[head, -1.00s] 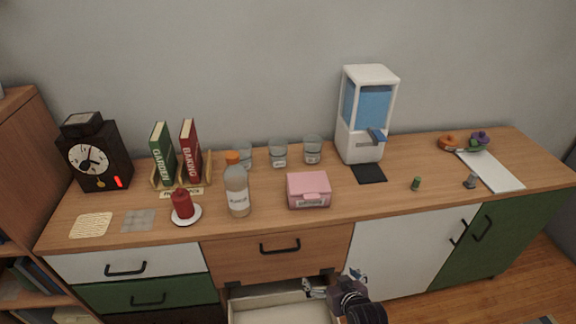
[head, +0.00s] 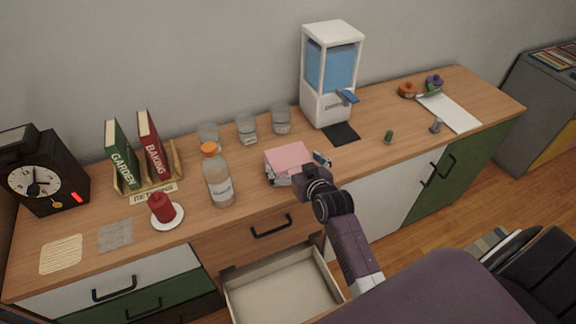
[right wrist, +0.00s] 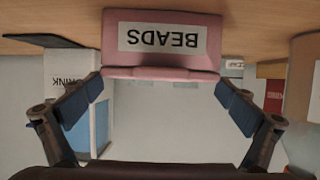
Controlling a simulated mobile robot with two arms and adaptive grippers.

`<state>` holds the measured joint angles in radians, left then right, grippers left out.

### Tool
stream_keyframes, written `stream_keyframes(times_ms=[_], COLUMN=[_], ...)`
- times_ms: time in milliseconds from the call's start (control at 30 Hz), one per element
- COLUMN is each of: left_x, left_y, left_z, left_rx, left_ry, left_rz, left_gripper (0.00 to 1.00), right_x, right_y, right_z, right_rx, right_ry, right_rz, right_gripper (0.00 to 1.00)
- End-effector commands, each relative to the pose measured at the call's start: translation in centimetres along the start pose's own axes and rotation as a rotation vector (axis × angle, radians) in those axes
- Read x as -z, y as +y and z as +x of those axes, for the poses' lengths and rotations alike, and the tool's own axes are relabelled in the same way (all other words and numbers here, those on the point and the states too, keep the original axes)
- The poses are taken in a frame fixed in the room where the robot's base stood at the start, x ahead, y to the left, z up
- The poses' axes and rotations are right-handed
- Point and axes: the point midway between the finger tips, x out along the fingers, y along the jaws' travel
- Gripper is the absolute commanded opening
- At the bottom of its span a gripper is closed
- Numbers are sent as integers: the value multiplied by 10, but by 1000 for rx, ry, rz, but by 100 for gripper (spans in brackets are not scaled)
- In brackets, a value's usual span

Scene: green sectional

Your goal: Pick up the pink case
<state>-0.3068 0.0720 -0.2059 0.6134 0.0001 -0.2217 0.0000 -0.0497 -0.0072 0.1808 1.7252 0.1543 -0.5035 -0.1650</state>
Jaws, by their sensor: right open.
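The pink case (head: 289,157) sits on the wooden counter near its front edge. In the right wrist view the pink case (right wrist: 161,46) shows its front with a "BEADS" label, upside down in the picture. My right gripper (head: 298,172) is at the case's front, and its arm comes in from the lower right. In the right wrist view my right gripper (right wrist: 160,100) is open, with one finger toward each side of the case. I cannot tell whether the fingers touch it. My left gripper is not in view.
A bottle with an orange cap (head: 219,178) stands left of the case, and several glasses (head: 246,130) stand behind it. A white dispenser (head: 330,75) with a black mat (head: 341,133) is behind right. An open, empty-looking drawer (head: 283,290) juts out below.

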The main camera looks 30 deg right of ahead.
Motion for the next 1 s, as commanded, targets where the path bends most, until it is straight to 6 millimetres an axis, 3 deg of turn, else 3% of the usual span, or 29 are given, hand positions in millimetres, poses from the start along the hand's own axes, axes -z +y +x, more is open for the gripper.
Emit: stream_keyframes(times_ms=[300,600,900,1000], left_x=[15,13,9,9], left_y=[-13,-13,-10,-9], left_z=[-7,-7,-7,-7], left_rx=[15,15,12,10], left_ry=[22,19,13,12], left_rz=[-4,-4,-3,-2], left_gripper=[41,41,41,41], right_x=[3,2,2,3], right_y=[1,0,0,0], right_z=[33,36,35,35], right_rx=[0,0,0,0], right_ry=[0,1,0,3], right_rz=[1,0,0,0], right_gripper=[100,100,68,67])
